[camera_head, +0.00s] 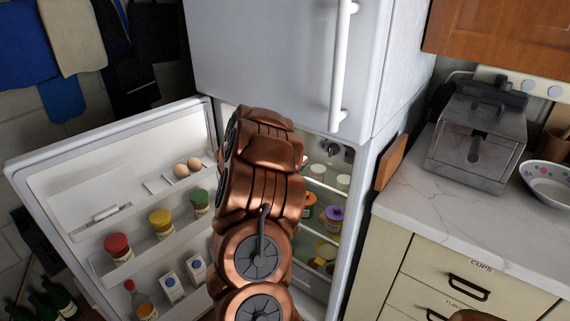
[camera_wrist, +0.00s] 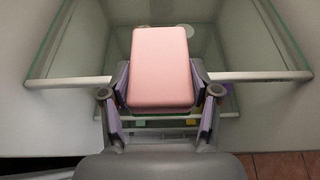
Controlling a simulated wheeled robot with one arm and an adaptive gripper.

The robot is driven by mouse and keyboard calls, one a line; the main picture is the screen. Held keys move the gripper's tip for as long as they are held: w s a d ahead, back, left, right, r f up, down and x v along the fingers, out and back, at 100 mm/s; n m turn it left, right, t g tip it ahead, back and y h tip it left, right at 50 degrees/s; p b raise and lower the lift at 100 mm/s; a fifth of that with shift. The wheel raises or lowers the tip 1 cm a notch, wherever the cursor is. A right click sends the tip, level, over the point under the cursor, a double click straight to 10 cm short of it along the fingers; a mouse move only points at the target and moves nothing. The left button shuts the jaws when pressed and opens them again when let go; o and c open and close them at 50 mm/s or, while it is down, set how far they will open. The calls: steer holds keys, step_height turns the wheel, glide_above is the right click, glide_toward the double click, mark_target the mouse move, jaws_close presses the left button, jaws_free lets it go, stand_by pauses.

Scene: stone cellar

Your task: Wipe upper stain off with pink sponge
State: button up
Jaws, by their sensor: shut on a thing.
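The pink sponge (camera_wrist: 160,66) is held between the fingers of my gripper (camera_wrist: 161,88) in the wrist view. My gripper is shut on it, with a purple-padded finger on each side. The sponge is in front of the fridge's glass shelf (camera_wrist: 68,78), which has a pale front rim. I cannot tell whether the sponge touches anything beyond it. No stain can be made out in either view. In the head view my copper arm reaches into the open lower fridge compartment (camera_head: 336,160) and hides much of it; the gripper and sponge are hidden there.
The open fridge door (camera_head: 110,130) stands at left with eggs (camera_head: 187,168), jars (camera_head: 118,247) and cartons (camera_head: 172,287). More jars (camera_head: 332,215) stand inside the fridge. The shut upper door (camera_head: 265,55) is above my arm. A counter (camera_head: 400,195) is at right.

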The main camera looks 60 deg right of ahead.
mark_target(313, 159)
steer(key=shift+s+d+p, duration=0.15)
steer(key=shift+d+p, duration=0.25)
steer(key=shift+d, duration=0.25)
steer(key=shift+s+d+p, duration=0.15)
steer(key=shift+d+p, duration=0.25)
steer(key=shift+d, duration=0.2)
steer(key=shift+d+f+b, duration=0.5)
steer(key=shift+d+f, duration=0.1)
steer(key=shift+r+b+x, duration=0.2)
steer(key=shift+b+x, duration=0.5)
steer(key=shift+x, duration=0.75)
steer(key=shift+s+d, duration=0.2)
steer(key=shift+d, duration=0.5)
steer(key=shift+f+b, duration=0.8)
steer(key=shift+b, duration=0.5)
steer(key=shift+s+d+b, duration=0.2)
steer(key=shift+d, duration=0.75)
steer(key=shift+s+d+b, duration=0.2)
steer(key=shift+d, duration=0.8)
steer(key=shift+s+d+f, duration=0.1)
steer(key=shift+s+d, duration=0.1)
steer(key=shift+d, duration=0.6)
steer(key=shift+s+d+f, duration=0.1)
steer(key=shift+s+d, duration=0.1)
steer(key=shift+d, duration=0.6)
steer(key=shift+c, duration=0.3)
